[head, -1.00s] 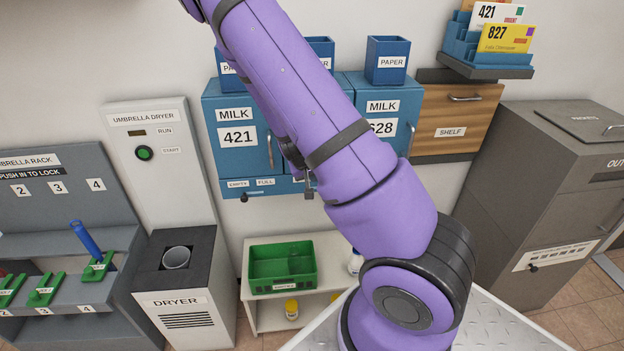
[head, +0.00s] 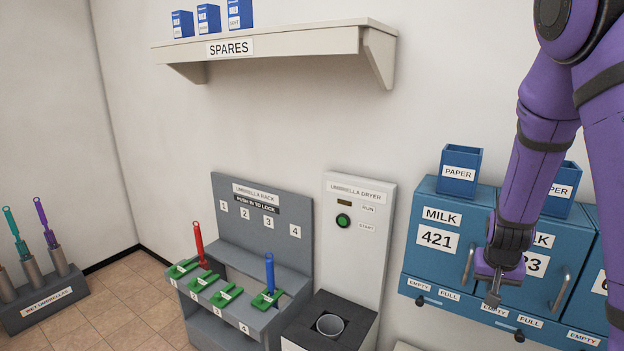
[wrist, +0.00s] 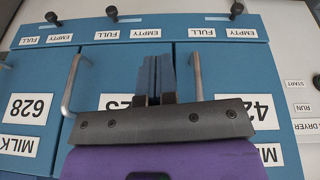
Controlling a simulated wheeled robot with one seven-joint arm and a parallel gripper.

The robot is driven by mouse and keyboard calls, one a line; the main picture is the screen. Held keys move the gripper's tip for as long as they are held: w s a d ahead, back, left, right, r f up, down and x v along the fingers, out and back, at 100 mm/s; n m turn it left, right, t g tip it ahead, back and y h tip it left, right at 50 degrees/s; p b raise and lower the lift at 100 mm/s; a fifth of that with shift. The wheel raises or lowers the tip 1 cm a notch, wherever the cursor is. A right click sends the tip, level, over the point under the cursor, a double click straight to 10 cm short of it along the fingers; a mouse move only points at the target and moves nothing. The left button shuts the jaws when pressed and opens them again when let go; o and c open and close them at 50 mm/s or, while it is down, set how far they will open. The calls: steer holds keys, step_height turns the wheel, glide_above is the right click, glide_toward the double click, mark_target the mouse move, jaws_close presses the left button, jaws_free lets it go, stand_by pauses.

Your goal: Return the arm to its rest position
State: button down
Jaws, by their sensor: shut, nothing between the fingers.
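My purple arm comes down from the upper right of the head view. My gripper (head: 492,299) hangs in front of the blue milk boxes, near the middle box's left part. In the wrist view my gripper (wrist: 156,75) has its two blue fingers together with nothing between them. The milk box 421 (head: 421,262) and the middle milk box (head: 522,292) are closed. The wrist view shows the gripper between the handles of the middle box (wrist: 70,85) and box 421 (wrist: 197,75). I cannot tell whether it touches a door.
The umbrella dryer (head: 355,225) and umbrella rack (head: 262,228) stand left of the boxes. A spares shelf (head: 375,48) is above. Wet umbrellas stand in a holder (head: 45,305) at far left. Paper bins (head: 459,172) sit on the boxes. Floor (head: 130,300) is clear at left.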

steer(key=s+a+r+n+y, duration=0.1)
steer(key=s+a+r, duration=0.2)
steer(key=r, duration=0.3)
steer(key=s+a+r+n+t+y, duration=0.1)
steer(key=s+a+r, duration=0.15)
steer(key=r, duration=0.35)
steer(key=s+a+r+n+y, duration=0.1)
steer(key=s+a+r, duration=0.1)
steer(key=a+r, duration=0.25)
steer(key=s+a+r+n, duration=0.1)
steer(key=s+r, duration=0.4)
steer(key=s, duration=0.3)
steer(key=s+a+r+n+t, duration=0.1)
steer(key=s+a+r, duration=0.1)
steer(key=s+r, duration=0.3)
steer(key=s, duration=0.3)
steer(key=shift+a+r+h, duration=0.25)
steer(key=shift+a+h, duration=0.05)
steer(key=shift+s, duration=0.1)
